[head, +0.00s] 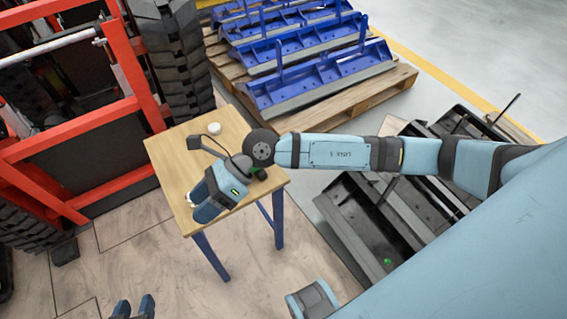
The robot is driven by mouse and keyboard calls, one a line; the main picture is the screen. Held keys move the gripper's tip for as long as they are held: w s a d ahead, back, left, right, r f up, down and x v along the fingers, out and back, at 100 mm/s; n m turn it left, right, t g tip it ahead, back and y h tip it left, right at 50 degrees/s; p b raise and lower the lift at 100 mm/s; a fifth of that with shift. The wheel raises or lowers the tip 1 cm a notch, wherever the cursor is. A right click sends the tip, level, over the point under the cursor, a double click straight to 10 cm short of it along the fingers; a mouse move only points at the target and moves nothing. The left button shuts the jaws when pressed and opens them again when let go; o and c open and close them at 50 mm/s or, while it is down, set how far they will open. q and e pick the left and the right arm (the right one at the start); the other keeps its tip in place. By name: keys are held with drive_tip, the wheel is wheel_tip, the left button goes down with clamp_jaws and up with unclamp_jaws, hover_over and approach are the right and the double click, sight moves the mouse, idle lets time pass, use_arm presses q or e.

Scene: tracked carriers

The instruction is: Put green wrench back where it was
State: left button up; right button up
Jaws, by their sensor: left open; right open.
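My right gripper (205,202) hangs over the wooden top of a small table (177,151), with its fingers apart and toward the table's front left edge. I see nothing clearly held in it. A small dark green patch (260,174) shows beside its wrist, over the table's right edge; I cannot tell whether it is the green wrench. A small green spot (387,262) also shows on a black metal attachment at the lower right. No clear wrench shape shows. My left gripper (134,308) shows only as two separated fingertips at the bottom edge, apart from the table.
A white round object (214,128) stands at the table's back. A red-framed tracked carrier (95,122) is close on the left. Blue attachments (315,77) lie on a wooden pallet (375,92) behind. Black attachments (345,209) stand right of the table. Floor is clear in front.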

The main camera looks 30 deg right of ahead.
wheel_tip(320, 180, up, 8)
drive_tip(key=s+a+m+t+y, duration=0.25)
drive_tip(key=m+t+y, duration=0.45)
drive_tip(key=m, duration=0.7)
drive_tip(key=d+f+m+t+h, duration=0.4)
drive_tip(key=d+m+t+h, duration=0.15)
drive_tip(key=m, duration=0.65)
drive_tip(key=d+f+m+t+h, duration=0.3)
drive_tip(key=d+m+t+h, duration=0.25)
drive_tip(key=m, duration=0.65)
drive_tip(key=s+d+f+m+g+h, duration=0.4)
drive_tip(key=s+f+m, duration=0.3)
drive_tip(key=f+m, duration=0.2)
drive_tip(key=shift+d+f+g+h, duration=0.3)
drive_tip(key=shift+d+f+g, duration=0.35)
drive_tip(key=shift+d, duration=0.2)
drive_tip(key=shift+s+r, duration=0.1)
